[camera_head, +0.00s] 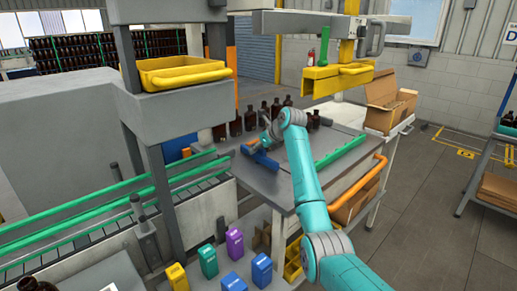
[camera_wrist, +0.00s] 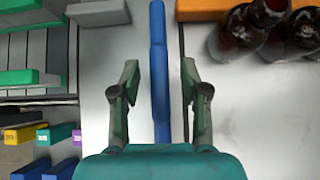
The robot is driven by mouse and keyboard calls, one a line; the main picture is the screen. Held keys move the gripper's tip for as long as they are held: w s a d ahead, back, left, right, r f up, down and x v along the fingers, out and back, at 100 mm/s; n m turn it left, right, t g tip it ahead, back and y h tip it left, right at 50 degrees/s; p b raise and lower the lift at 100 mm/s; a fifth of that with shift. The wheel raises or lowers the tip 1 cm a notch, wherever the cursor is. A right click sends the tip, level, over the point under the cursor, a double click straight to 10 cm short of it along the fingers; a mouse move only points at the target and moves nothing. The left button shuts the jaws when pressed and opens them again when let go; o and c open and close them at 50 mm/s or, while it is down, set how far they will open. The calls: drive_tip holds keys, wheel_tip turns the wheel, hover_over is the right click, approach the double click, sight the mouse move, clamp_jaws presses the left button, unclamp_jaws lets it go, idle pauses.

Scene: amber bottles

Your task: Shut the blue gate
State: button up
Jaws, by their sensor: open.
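The blue gate (camera_head: 264,161) shows in the head view as a short blue bar on the grey table top, near the end of the conveyor. In the wrist view the blue gate (camera_wrist: 159,60) is a long, narrow bar running up the picture. My gripper (camera_wrist: 160,78) is open, with one finger on each side of the bar. Gaps show between the bar and both fingers. In the head view my gripper (camera_head: 254,146) is over the table at the bar, small and partly hidden by my arm.
Amber bottles (camera_wrist: 265,25) stand right of the bar; several bottles (camera_head: 250,119) also line the table's back. An orange block (camera_wrist: 203,9) lies near them. The green-railed conveyor (camera_head: 100,219) is at left. A green rail (camera_head: 340,150) crosses the table's right part. Coloured boxes (camera_head: 234,244) stand below.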

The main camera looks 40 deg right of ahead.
drive_tip(key=v, duration=1.2)
idle(0.5)
